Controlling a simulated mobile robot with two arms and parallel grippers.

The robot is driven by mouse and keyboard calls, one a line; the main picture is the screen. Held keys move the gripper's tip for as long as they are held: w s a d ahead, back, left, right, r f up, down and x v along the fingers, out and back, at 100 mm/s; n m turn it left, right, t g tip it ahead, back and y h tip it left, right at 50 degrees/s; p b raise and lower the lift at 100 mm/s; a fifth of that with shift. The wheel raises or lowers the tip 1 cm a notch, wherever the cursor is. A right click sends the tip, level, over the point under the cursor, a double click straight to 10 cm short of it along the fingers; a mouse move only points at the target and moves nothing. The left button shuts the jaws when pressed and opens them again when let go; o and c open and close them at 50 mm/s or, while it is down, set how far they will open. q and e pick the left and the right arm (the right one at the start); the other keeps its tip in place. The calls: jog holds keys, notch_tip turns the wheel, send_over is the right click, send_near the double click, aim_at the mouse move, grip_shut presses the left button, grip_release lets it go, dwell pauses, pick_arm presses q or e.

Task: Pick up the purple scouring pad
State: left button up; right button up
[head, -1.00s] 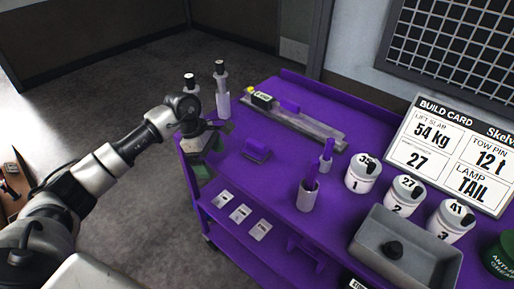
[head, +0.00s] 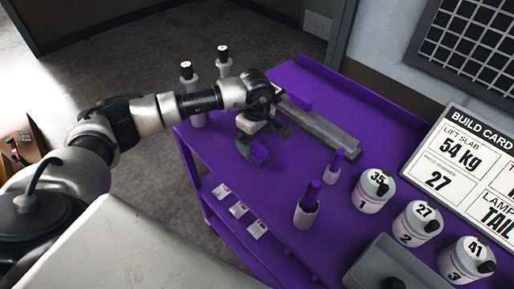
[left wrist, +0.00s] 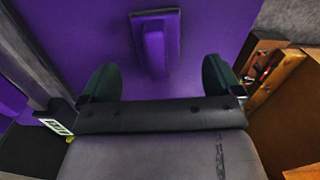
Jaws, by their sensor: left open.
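The purple scouring pad (head: 259,153) lies on the purple cart top (head: 320,215), partly hidden by my left gripper in the head view. In the left wrist view the pad (left wrist: 155,46) shows a raised purple grip on a darker flat base. My left gripper (head: 262,141) is over the pad. In the wrist view its two dark green fingers (left wrist: 160,78) are spread apart, with the near end of the pad's grip between their lines. Nothing is held. My right gripper is not in view.
A grey metal rail (head: 322,127) lies behind the gripper. Two purple-topped holders (head: 306,210), numbered white canisters (head: 371,191) and a grey tray (head: 385,268) stand to the right. White bottles (head: 194,95) stand at the left edge. The cart top around the pad is mostly clear.

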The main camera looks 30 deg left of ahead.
aim_at(257, 144)
pick_arm(q)
jog(key=shift+w+f, duration=0.15)
jog(key=shift+f, duration=0.2)
notch_tip(257, 144, down, 4)
jog(key=shift+r+p, duration=0.2)
jog(key=shift+p, duration=0.85)
jog(key=shift+f, duration=0.6)
jog(key=shift+c, duration=0.9)
jog(key=c, duration=0.8)
jog(key=shift+c, duration=0.3)
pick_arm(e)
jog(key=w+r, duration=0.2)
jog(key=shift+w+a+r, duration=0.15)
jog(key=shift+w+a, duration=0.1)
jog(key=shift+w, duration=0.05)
